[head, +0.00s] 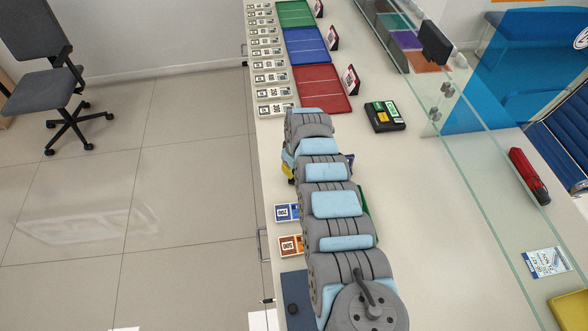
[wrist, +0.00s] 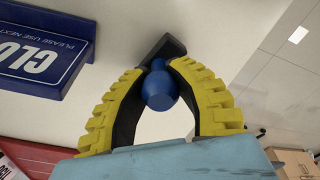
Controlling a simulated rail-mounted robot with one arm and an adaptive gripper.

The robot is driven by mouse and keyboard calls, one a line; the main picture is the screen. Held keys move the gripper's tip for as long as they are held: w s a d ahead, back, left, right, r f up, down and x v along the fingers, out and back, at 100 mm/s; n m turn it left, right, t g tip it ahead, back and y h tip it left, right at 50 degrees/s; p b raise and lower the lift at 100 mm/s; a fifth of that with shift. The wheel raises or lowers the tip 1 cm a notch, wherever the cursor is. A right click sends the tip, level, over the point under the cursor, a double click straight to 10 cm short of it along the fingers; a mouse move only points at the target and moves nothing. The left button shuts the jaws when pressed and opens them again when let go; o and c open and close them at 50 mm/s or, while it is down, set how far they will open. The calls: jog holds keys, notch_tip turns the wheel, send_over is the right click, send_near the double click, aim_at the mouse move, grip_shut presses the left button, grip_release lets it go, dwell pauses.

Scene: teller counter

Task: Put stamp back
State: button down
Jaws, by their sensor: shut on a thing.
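The stamp (wrist: 159,88) has a rounded blue handle and a black base, seen in the wrist view. My gripper (wrist: 160,72) has yellow ribbed fingers on both sides of the blue handle and is shut on it. The black base extends beyond the fingertips, above the pale counter. In the head view only a yellow bit of my gripper (head: 288,171) shows at the counter's left edge. My arm hides the stamp there. I cannot make out a stamp holder for certain.
A blue "CLOSED" sign (wrist: 45,55) stands close to the left finger. Red (head: 322,90), blue (head: 306,45) and green trays line the far counter beside banknote stacks. A black box (head: 385,116) with coloured labels sits right of my arm. A glass screen (head: 480,190) bounds the right side.

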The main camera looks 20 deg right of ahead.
jog(key=c, duration=0.9)
grip_release()
jog(key=r+p, duration=0.1)
jog(key=r, duration=0.3)
jog(key=r+p, duration=0.1)
jog(key=r, duration=0.3)
jog(key=s+r+p, duration=0.1)
jog(key=r, duration=0.2)
jog(key=shift+d+r, duration=0.25)
jog(key=shift+r, duration=0.15)
jog(key=shift+s+r, duration=0.15)
jog(key=shift+r, duration=0.15)
